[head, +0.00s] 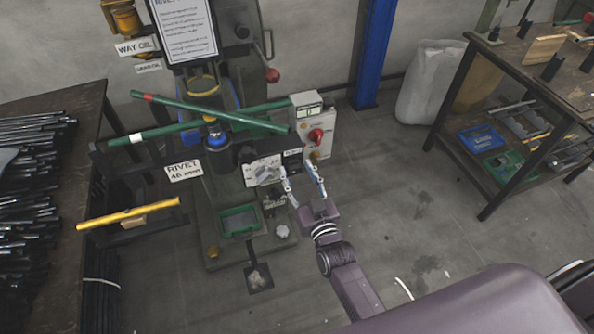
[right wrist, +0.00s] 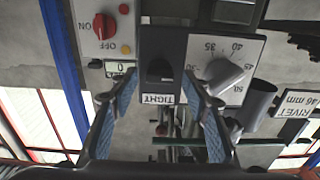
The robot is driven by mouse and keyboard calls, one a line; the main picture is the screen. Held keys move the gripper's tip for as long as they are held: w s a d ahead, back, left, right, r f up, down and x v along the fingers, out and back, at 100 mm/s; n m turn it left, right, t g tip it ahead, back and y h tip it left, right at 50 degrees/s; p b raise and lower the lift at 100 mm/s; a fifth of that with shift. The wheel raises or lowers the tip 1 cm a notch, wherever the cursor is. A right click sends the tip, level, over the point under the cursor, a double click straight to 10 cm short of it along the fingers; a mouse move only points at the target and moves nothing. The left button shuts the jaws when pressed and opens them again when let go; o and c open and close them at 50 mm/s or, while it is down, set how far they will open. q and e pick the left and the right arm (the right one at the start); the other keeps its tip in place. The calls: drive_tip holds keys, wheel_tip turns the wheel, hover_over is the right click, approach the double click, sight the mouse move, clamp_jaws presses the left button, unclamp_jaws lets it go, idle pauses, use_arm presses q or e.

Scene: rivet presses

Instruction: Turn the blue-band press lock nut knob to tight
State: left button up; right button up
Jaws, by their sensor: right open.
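The black lock nut panel (right wrist: 177,48) is in the middle of the right wrist view, with a dark knob (right wrist: 160,71) and a white TIGHT label (right wrist: 163,98), which reads upside down. The knob's pointing direction is hard to tell, dark on dark. My right gripper (right wrist: 160,88) is open, its blue-padded fingers on either side of the knob and label, with nothing between them. In the head view, my right gripper (head: 303,180) is in front of the press's control boxes. A blue band (head: 210,119) shows on the press column. My left gripper is not in view.
A white dial plate (right wrist: 245,50) with a grey pointer knob (right wrist: 224,76) is beside the panel, close to one finger. A control box (head: 314,128) with a red switch (head: 316,136) is on the other side. Green bars (head: 170,132) cross the press.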

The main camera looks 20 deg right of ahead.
drive_tip(key=shift+w, duration=0.2)
drive_tip(key=c, duration=1.1)
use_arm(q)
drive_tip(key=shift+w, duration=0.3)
